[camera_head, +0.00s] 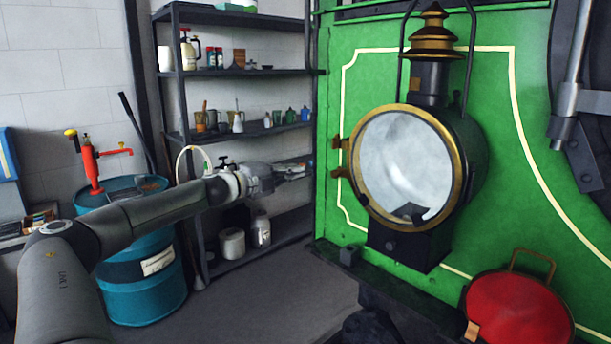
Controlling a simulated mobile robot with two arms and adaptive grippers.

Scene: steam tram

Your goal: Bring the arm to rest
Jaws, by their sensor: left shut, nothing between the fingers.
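My left arm (155,215) comes in from the lower left and stretches toward the middle of the view. My left gripper (303,170) is at its end, shut and empty, in front of the shelf rack and left of the lamp. It touches nothing that I can see. My right gripper does not show.
A large round lamp (405,165) with a brass rim hangs on the green tram panel (490,100). A red round lid (518,310) is at lower right. A blue drum (150,290) with a red pump (92,165) stands behind my arm. A dark shelf rack (240,73) holds jars.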

